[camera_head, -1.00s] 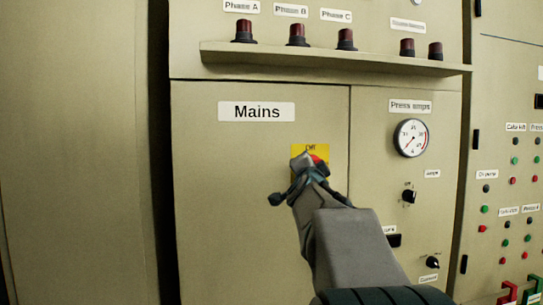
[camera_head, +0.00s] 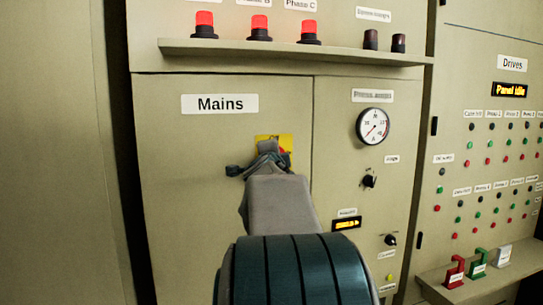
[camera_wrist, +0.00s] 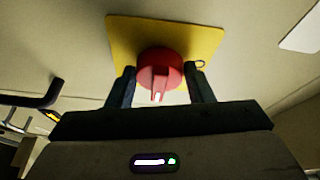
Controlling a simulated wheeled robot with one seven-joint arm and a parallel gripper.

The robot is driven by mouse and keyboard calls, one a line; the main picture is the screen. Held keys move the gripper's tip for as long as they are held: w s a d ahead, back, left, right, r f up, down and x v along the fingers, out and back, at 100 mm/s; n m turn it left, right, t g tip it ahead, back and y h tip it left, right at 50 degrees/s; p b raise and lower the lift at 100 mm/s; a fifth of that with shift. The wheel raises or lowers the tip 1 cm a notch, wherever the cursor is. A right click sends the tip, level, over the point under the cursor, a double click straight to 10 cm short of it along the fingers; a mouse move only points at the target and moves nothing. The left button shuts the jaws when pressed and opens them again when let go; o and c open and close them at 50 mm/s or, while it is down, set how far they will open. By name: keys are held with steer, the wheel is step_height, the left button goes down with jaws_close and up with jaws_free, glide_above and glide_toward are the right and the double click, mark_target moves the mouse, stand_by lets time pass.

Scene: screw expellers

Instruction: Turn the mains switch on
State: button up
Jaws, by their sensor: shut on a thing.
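The mains switch is a red rotary knob (camera_wrist: 160,70) on a yellow plate (camera_wrist: 205,38), on the cabinet door under the "Mains" label (camera_head: 220,104). In the head view the yellow plate (camera_head: 285,141) is mostly covered by my gripper and arm, and only a bit of red shows. My gripper (camera_wrist: 160,82) has one finger on each side of the knob and is shut on it. The knob's light pointer mark faces down in the wrist view. The plate's lettering is hidden in the head view.
Three red phase lamps (camera_head: 260,28) glow on the shelf (camera_head: 290,50) above; two lamps (camera_head: 384,40) beside them are dark. A pressure gauge (camera_head: 374,126) and black knobs are right of the door. The drives panel display (camera_head: 511,90) reads "Panel Idle".

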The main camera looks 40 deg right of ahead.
steer(key=o, duration=1.4)
steer(key=p+v, duration=0.1)
steer(key=v, duration=1.3)
steer(key=shift+d+p, duration=0.1)
steer(key=shift+p, duration=0.2)
